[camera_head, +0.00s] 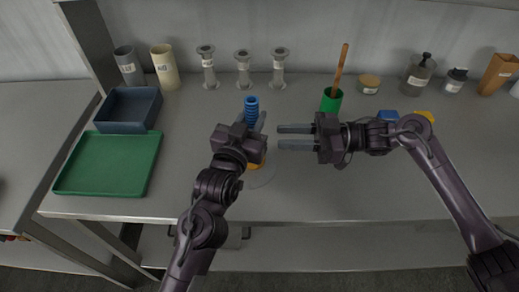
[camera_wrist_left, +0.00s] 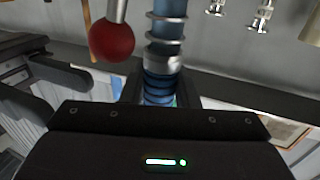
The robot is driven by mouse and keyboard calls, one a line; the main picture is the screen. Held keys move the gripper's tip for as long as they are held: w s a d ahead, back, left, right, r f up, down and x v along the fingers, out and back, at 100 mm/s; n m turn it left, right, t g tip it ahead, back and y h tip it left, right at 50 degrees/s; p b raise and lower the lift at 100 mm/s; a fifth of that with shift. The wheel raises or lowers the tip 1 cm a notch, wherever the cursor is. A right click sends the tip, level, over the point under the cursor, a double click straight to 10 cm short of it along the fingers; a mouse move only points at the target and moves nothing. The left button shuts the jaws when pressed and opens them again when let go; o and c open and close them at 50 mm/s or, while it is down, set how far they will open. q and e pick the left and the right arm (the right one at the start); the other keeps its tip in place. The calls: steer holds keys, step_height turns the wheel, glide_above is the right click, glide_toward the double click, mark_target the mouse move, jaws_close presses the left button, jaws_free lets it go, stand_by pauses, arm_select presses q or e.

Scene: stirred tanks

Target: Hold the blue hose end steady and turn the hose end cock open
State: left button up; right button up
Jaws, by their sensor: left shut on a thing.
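The blue ribbed hose end (camera_head: 251,103) stands up between the fingers of my left gripper (camera_head: 251,119), which is shut on it. In the left wrist view the blue hose end (camera_wrist_left: 160,84) runs up between the fingers to a metal collar and a ringed part. A red ball knob (camera_wrist_left: 112,42) on a pale stem shows just left of it, perhaps the cock's handle; the cock's body is not clear. In the head view my gripper hides this area. My right gripper (camera_head: 279,137) is open and empty, right of the hose end, its fingers pointing left towards it.
A green tray (camera_head: 108,163) and a dark blue bin (camera_head: 128,108) are at the left. Several grey flanged pieces (camera_head: 243,69) stand at the back. A green cup (camera_head: 331,101) with a wooden handle stands behind my right gripper. The front right bench is mostly clear.

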step_height(320, 180, down, 6)
steer(key=a, duration=0.7)
steer(key=shift+a+r, duration=0.2)
steer(key=shift+r, duration=0.05)
steer(key=shift+c, duration=0.4)
jaws_close()
